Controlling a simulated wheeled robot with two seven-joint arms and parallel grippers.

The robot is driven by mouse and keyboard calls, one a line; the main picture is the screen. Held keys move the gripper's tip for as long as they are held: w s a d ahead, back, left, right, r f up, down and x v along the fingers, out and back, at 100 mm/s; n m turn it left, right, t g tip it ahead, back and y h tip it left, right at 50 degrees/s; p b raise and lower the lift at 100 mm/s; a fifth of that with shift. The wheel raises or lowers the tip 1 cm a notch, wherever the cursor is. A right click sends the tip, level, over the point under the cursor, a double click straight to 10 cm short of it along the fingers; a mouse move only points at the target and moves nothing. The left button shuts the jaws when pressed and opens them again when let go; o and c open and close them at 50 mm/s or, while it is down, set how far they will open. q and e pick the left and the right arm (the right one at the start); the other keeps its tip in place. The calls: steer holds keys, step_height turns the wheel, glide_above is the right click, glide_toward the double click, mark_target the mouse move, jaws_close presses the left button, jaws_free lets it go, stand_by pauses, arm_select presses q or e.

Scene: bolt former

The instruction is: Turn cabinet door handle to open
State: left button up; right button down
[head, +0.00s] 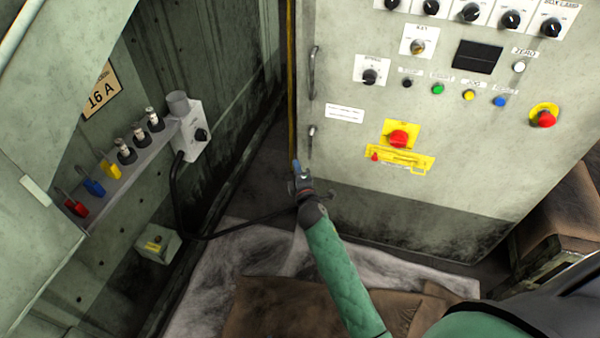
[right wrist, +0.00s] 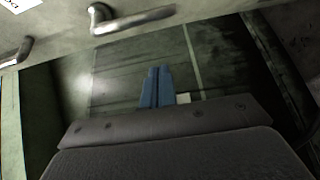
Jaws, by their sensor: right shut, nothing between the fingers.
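The grey cabinet (head: 345,155) stands right of centre in the head view. Its left edge carries a long upper metal handle (head: 313,72) and a shorter lower handle (head: 311,140). My right gripper (head: 296,166) is just below and left of the lower handle, beside the cabinet's left edge. In the right wrist view its blue fingers (right wrist: 157,87) are together and empty. A metal lever handle (right wrist: 130,18) lies beyond the fingertips, apart from them. Another handle (right wrist: 18,53) shows at the left. My left gripper is not in view.
The cabinet face has a red knob on a yellow plate (head: 397,139), a red emergency button (head: 545,118) and several dials. At left, a ledge (head: 115,175) holds coloured padlocks, near a grey switch box (head: 190,130) with a black cable. Brown sheeting (head: 290,308) covers the floor.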

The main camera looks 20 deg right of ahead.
steer(key=w+d, duration=0.4)
steer(key=shift+w+p, duration=0.2)
steer(key=shift+p, duration=0.2)
stand_by(0.5)
